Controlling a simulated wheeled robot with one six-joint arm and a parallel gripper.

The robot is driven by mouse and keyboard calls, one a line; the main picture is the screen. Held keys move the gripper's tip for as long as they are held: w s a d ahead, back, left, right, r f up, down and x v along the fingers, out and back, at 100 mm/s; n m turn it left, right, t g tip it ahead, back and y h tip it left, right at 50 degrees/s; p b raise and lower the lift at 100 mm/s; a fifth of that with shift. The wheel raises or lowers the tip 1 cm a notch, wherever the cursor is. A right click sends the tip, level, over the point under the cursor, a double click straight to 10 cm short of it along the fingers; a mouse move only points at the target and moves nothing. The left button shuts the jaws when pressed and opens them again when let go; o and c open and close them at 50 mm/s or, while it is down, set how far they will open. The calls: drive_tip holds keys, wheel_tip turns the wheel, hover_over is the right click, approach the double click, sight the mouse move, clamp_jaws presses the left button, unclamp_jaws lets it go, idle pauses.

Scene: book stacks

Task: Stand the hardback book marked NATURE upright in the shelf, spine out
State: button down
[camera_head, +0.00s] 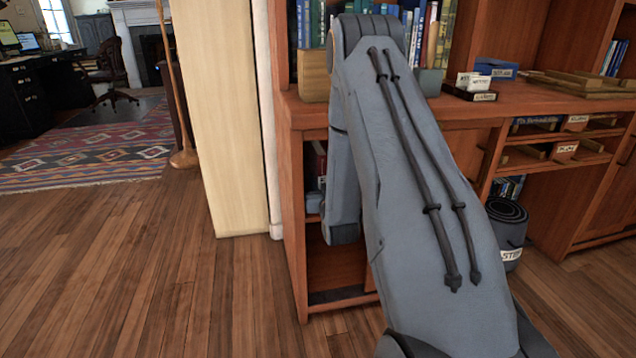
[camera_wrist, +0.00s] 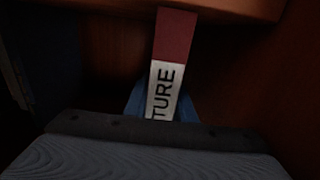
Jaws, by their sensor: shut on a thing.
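The book's lower end is hidden behind my gripper's body. The book is inside a dark wooden compartment, its far end close to a board (camera_wrist: 235,8) of the shelf. I cannot tell whether it touches wood. In the head view my arm reaches into the lower part of the wooden shelf (camera_head: 291,220), hiding gripper and book.
Red and blue books (camera_head: 317,170) stand in the lower compartment left of my arm. More books (camera_head: 310,25) stand above the counter. Trays and a card box (camera_head: 475,85) lie on the counter. A grey bin (camera_head: 507,232) stands right. The wooden floor (camera_head: 140,270) at left is clear.

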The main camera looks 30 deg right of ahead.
drive_tip(key=shift+f, duration=0.1)
drive_tip(key=c, duration=1.5)
unclamp_jaws()
drive_tip(key=shift+s, duration=0.1)
drive_tip(key=p+v, duration=0.3)
drive_tip(key=v, duration=0.9)
drive_tip(key=shift+r, duration=0.2)
